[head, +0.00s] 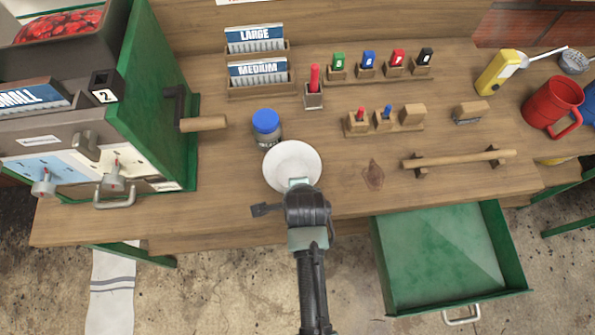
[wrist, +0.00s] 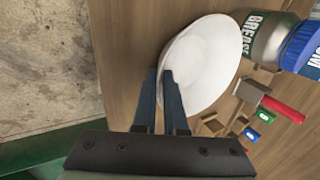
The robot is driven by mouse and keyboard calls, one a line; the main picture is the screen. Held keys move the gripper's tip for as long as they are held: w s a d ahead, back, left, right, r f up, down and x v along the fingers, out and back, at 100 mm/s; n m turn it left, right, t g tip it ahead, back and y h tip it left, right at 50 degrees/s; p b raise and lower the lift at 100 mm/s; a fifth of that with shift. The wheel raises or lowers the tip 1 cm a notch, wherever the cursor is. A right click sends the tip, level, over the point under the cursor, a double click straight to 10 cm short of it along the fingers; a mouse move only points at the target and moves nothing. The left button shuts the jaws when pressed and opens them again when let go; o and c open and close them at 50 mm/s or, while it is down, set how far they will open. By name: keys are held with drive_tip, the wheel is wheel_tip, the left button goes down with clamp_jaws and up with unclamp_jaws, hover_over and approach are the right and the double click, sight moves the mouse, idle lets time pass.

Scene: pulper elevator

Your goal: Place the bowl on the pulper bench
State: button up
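The white bowl (head: 291,163) is at the front middle of the wooden pulper bench (head: 225,205), open side up, just in front of a blue-lidded jar. My gripper (head: 298,184) is at the bowl's near rim. In the wrist view, my gripper (wrist: 161,76) has its two fingers close together with the rim of the bowl (wrist: 205,62) between them, one finger inside and one outside. I cannot tell whether the bowl's base touches the bench top or hangs slightly above it.
The grease jar (head: 266,126) stands close behind the bowl. The green pulper machine (head: 160,100) with its wooden crank handle (head: 203,123) is at left. A green drawer (head: 445,255) hangs open at front right. A wooden rail (head: 460,159) lies to the right. Bench between is mostly clear.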

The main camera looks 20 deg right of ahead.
drive_tip(key=o, duration=0.3)
drive_tip(key=shift+r, duration=0.1)
drive_tip(key=v, duration=1.2)
